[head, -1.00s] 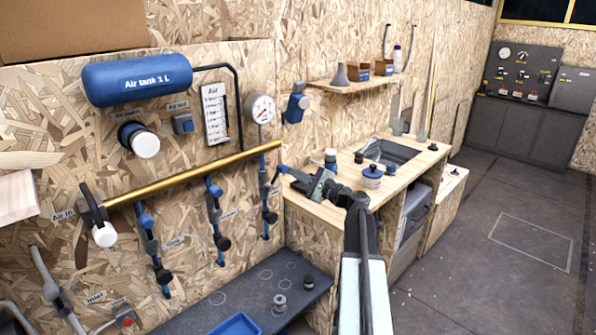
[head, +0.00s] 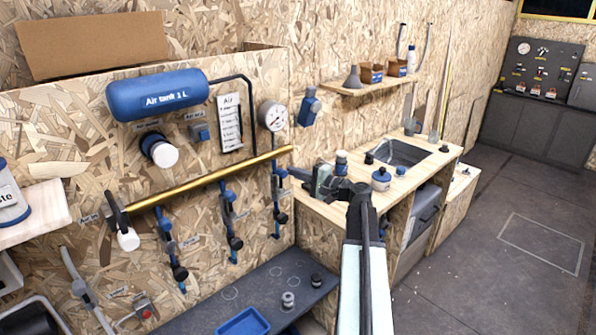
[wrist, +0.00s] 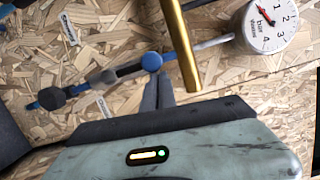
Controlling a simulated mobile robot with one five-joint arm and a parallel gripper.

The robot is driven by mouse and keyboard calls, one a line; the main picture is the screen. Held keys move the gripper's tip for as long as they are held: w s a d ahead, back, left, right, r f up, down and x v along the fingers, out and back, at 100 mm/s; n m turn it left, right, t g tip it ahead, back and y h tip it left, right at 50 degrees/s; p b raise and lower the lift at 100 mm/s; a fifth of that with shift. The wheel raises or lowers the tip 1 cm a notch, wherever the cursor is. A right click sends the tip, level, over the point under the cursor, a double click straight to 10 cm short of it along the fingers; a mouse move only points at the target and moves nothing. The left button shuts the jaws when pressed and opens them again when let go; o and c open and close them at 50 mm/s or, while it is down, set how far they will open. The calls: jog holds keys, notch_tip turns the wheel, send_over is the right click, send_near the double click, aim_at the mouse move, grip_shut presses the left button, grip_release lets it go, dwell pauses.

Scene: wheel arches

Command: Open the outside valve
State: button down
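Three blue drop pipes with valves hang from the brass pipe (head: 205,179) on the wood-chip wall: a left valve (head: 171,252), a middle valve (head: 231,222) and a right valve (head: 277,196). Their labels are too small to read, so I cannot tell which is the outside one. My gripper (head: 291,172) is at the right drop pipe, near its upper end. In the wrist view, my gripper's dark fingers (wrist: 158,90) lie close together with nothing seen between them. A blue fitting (wrist: 152,62) and a grey valve body (wrist: 101,81) with a dark knob (wrist: 52,98) are just beyond the fingertips.
A pressure gauge (head: 272,116) is above the right drop pipe, and it also shows in the wrist view (wrist: 268,24). A blue air tank (head: 157,94) hangs higher left. A wooden counter (head: 320,209) stands right; a dark bench (head: 200,312) lies below. Floor at right is clear.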

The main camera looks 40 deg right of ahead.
jog(key=shift+s, duration=0.15)
dwell(0.4)
jog(key=d+v, duration=0.1)
jog(key=v, duration=0.9)
jog(key=w+d+v, duration=0.1)
jog(key=d+v, duration=0.1)
jog(key=v, duration=0.9)
jog(key=shift+d+r, duration=0.3)
jog(key=shift+d, duration=0.05)
jog(key=shift+w, duration=0.1)
